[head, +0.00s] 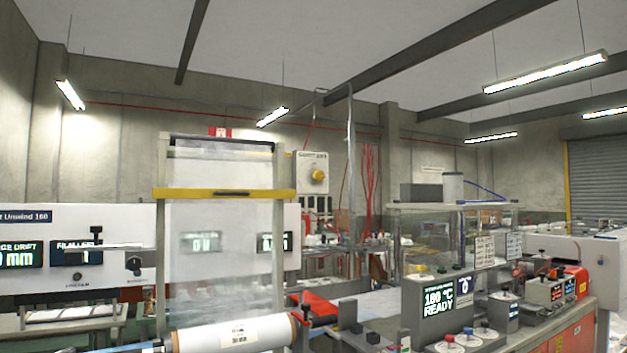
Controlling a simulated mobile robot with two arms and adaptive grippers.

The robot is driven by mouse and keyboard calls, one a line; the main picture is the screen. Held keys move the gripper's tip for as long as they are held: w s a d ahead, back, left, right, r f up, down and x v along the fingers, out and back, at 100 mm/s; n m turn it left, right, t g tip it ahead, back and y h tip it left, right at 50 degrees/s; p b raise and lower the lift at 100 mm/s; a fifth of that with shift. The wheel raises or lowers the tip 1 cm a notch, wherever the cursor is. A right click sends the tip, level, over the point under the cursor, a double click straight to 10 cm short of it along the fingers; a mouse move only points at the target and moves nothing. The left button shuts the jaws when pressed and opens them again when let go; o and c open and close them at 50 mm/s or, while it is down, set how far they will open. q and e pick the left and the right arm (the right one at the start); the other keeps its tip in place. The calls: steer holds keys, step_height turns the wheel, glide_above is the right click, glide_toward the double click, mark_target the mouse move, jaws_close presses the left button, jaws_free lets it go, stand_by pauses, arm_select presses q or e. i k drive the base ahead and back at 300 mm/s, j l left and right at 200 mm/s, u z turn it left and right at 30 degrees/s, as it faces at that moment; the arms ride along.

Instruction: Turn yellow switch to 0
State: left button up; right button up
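A round yellow switch (318,175) sits on a light grey box (311,158) mounted behind the film frame, right of its upper part. Small lettering runs along the top of the box, too small to read, so I cannot tell the switch's position. Neither of my grippers is in the head view.
A tall frame with translucent film and a yellow crossbar (220,194) stands in front, left of the switch box. A white film roll (235,335) lies below it. A machine with a "180 °C READY" display (438,301) stands at right. A metal post (350,180) rises just right of the box.

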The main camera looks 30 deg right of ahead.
mark_target(319, 175)
steer(key=i+l, duration=0.1)
steer(key=l, duration=0.3)
steer(key=i+l, duration=0.15)
steer(key=l, duration=0.3)
steer(key=i+l, duration=0.1)
steer(key=l, duration=0.3)
steer(key=i+l, duration=0.15)
steer(key=l, duration=0.3)
steer(key=i+l, duration=0.1)
steer(key=l, duration=0.3)
steer(key=i+l+u, duration=0.1)
steer(key=l, duration=0.3)
